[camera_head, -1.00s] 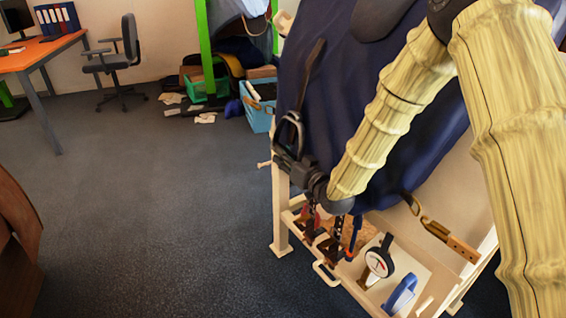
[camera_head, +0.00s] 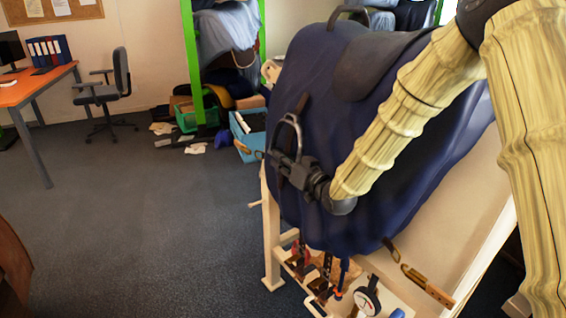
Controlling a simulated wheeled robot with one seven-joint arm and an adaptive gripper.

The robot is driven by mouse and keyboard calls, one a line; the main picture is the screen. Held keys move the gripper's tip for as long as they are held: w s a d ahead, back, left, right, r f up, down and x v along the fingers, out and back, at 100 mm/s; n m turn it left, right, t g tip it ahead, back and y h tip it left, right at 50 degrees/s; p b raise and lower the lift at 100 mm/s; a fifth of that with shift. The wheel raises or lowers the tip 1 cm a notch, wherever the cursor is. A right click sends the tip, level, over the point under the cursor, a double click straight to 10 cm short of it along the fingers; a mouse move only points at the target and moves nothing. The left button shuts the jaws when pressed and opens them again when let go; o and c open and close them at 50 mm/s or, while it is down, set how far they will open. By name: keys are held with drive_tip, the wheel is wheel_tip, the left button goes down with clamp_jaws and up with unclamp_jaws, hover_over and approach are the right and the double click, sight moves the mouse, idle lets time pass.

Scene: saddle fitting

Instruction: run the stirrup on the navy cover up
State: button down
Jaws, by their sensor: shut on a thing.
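The navy cover (camera_head: 400,180) drapes over a saddle on a pale wooden stand, its left edge toward the room. The metal stirrup (camera_head: 288,132) stands upright at my gripper (camera_head: 277,158), which is shut on it. I cannot tell exactly which part of the stirrup lies between the fingers.
The stand's leg (camera_head: 270,235) and lower tray (camera_head: 385,290), with tools and a round gauge (camera_head: 367,300), sit below. A blue crate (camera_head: 249,145) and green crate (camera_head: 197,118) stand behind. An orange desk (camera_head: 40,85) is far left. Floor at left is clear.

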drive_tip(key=c, duration=1.2)
unclamp_jaws()
drive_tip(key=shift+o, duration=0.2)
drive_tip(key=v, duration=1.2)
